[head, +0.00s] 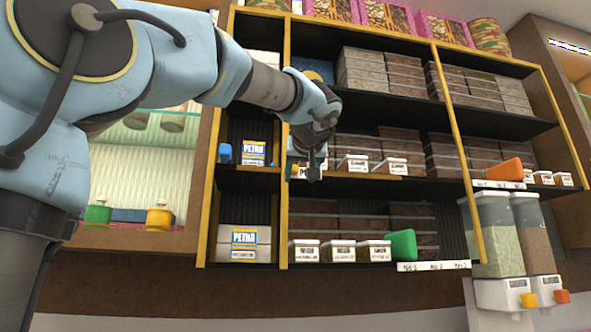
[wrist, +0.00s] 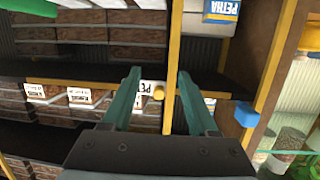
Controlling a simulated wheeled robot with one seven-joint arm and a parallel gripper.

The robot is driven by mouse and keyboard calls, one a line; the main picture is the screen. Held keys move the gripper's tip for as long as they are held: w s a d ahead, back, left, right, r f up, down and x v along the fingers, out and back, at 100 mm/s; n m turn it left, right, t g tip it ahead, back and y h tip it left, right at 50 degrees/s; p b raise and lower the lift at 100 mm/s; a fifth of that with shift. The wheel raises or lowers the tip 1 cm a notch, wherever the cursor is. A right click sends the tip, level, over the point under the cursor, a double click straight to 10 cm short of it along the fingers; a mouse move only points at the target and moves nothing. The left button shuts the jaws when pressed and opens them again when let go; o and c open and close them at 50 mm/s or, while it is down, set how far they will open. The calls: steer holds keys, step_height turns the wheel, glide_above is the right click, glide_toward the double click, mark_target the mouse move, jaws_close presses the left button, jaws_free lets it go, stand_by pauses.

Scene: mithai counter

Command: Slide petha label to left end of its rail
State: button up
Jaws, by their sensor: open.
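The petha label (wrist: 146,87) is a small white tag with dark lettering. In the wrist view, where the scene appears upside down, it lies between my gripper's two green fingers, close beside a yellow post (wrist: 173,50). A small yellow knob (wrist: 158,92) is at its edge. My gripper (wrist: 158,74) is open, with one finger on each side of the label; contact cannot be told. In the head view my gripper (head: 307,172) is at the middle shelf's front edge, just right of the yellow post (head: 284,215), and hides most of the label.
More white labels (head: 357,163) stand to the right on the same shelf edge. A blue block (head: 225,152) and a petha box (head: 254,152) are left of the post. An orange block (head: 505,170) and a green block (head: 402,245) stick out at the right. Sweet boxes fill the shelves.

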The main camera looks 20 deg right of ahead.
mark_target(295, 168)
step_height(295, 168, up, 5)
steer(key=s+t+y, duration=0.1)
steer(key=t, duration=0.2)
steer(key=shift+m, duration=0.4)
steer(key=w+p, duration=0.1)
steer(key=w, duration=0.2)
steer(key=w+d+p, duration=0.1)
steer(key=w, duration=0.3)
steer(key=w+p, duration=0.2)
steer(key=w, duration=0.1)
steer(key=shift+w+d+r, duration=0.15)
steer(key=shift+w+d, duration=0.05)
steer(key=shift+d, duration=0.2)
jaws_close()
stand_by(0.3)
